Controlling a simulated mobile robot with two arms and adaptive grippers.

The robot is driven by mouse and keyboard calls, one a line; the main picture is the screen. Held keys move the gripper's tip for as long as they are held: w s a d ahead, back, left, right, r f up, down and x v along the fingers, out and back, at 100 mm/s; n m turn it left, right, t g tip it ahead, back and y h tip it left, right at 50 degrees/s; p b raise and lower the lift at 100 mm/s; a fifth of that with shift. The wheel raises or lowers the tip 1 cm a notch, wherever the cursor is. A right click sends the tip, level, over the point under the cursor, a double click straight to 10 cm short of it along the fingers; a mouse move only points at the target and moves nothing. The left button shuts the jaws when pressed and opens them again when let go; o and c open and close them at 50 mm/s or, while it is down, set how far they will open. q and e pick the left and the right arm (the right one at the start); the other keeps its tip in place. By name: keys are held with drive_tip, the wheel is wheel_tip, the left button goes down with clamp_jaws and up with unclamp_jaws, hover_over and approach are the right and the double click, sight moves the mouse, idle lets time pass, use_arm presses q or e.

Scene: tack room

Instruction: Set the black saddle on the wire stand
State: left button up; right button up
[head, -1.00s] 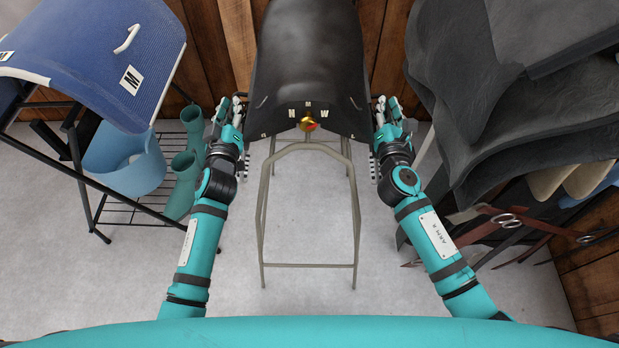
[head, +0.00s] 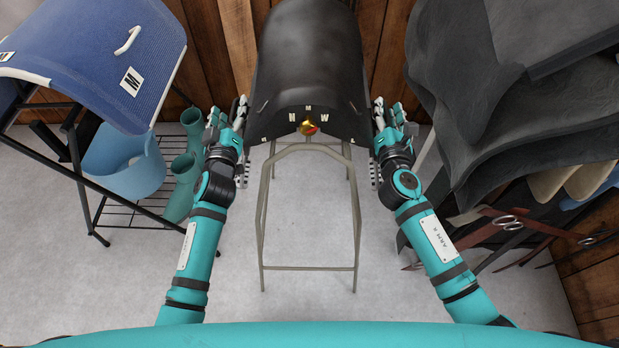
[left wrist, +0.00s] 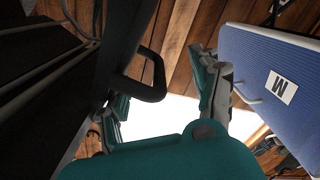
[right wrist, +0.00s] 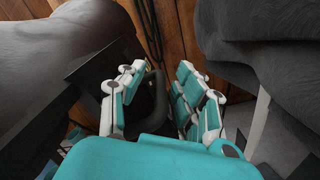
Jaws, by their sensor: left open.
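The black saddle (head: 305,70) sits over the top of the wire stand (head: 262,215), its near edge at the stand's front bar. Its underside contact is hidden. My left gripper (head: 238,112) is at its left flank, open. In the left wrist view, a black loop handle (left wrist: 150,93) on the saddle's side shows between the spread fingers (left wrist: 160,100). My right gripper (head: 386,112) is at the right flank. In the right wrist view, a dark loop (right wrist: 158,108) lies between its fingers (right wrist: 152,95); whether they grip it is unclear.
A blue saddle (head: 95,60) rests on a black rack at left, with a blue bucket (head: 122,160) and green boots (head: 182,185) below. Dark hides (head: 500,120) hang over a rack at right, near my right arm. The floor in front of the stand is clear.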

use_arm(q)
drive_tip(key=shift+s+d+f, duration=0.1)
drive_tip(key=shift+d, duration=0.05)
drive_tip(key=shift+s+f, duration=0.1)
drive_tip(key=shift+s, duration=0.2)
drive_tip(key=s, duration=1.1)
drive_tip(key=shift+s, duration=0.1)
use_arm(e)
drive_tip(key=shift+o, duration=0.4)
drive_tip(key=o, duration=0.7)
drive_tip(key=shift+o, duration=0.2)
drive_tip(key=shift+a, duration=0.1)
